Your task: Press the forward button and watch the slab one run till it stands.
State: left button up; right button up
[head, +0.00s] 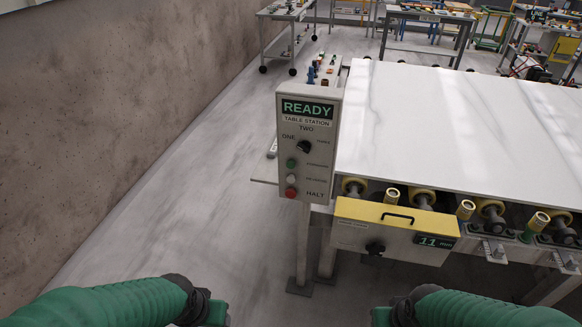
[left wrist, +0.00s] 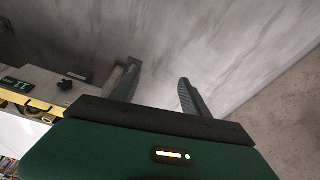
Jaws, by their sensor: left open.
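The control panel (head: 308,145) stands upright on a post at the slab table's near left corner. Its display (head: 307,109) reads READY above the words TABLE STATION. Below are a dark selector knob (head: 303,147) marked ONE, TWO and a third position, a green button (head: 291,163), a pale button (head: 291,180) and a red button (head: 291,193) by HALT. The small labels beside the upper two buttons are too blurred to read surely. The white veined slab (head: 450,125) lies flat on the rollers. My left gripper (left wrist: 158,88) is open and empty, apart from the panel. My right gripper is out of view.
A yellow-topped box (head: 395,230) with a handle, a knob and a green display reading about 11 hangs at the table's front. Rollers (head: 423,199) show along that edge. A brown wall (head: 110,110) runs along the left. The floor (head: 200,200) before the panel is clear. Carts stand behind.

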pick_arm(q)
jog(key=shift+c, duration=0.4)
grip_shut()
dwell(1.3)
